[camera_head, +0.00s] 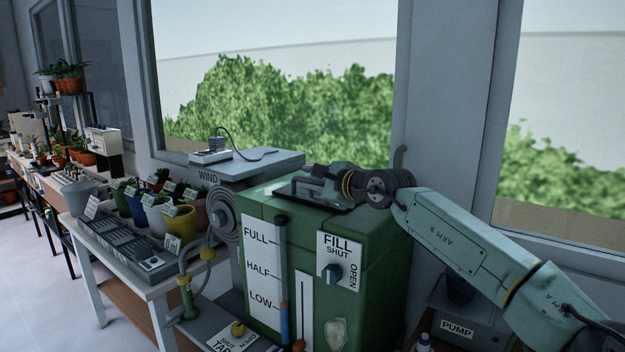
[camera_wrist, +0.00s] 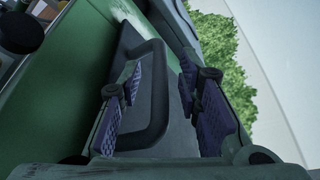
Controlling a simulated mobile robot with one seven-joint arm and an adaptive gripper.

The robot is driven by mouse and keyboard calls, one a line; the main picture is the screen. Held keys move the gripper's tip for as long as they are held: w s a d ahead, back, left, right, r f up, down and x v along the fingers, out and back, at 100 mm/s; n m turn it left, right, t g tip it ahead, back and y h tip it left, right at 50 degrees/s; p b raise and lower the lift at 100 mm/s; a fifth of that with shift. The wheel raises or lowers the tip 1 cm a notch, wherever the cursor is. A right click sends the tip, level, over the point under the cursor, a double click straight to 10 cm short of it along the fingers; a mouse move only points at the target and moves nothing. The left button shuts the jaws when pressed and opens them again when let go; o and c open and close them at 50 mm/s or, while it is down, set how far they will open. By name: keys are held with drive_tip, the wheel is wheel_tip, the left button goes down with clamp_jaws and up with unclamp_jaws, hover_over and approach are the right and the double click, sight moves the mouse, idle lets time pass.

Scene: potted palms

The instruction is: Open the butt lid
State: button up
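The green butt (camera_head: 260,215) stands in the middle of the head view, with a dark lid (camera_head: 335,208) lying flat on its top. The lid looks shut. In the wrist view a dark loop handle (camera_wrist: 159,85) stands out from the grey lid panel (camera_wrist: 174,112). My gripper (camera_head: 318,187) is low over the lid; in the wrist view my gripper (camera_wrist: 160,100) is open. Its purple-padded fingers lie on either side of the handle's long bar, the left one within the loop. A gap shows between bar and right finger. Contact with the left finger is unclear.
A grey WIND platform (camera_head: 255,165) is behind left, close to the lid. A window frame (camera_head: 440,110) rises behind. Potted plants (camera_head: 180,222) crowd the bench at left; a PUMP box (camera_head: 458,328) is lower right.

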clamp_jaws()
idle(0.3)
idle(0.6)
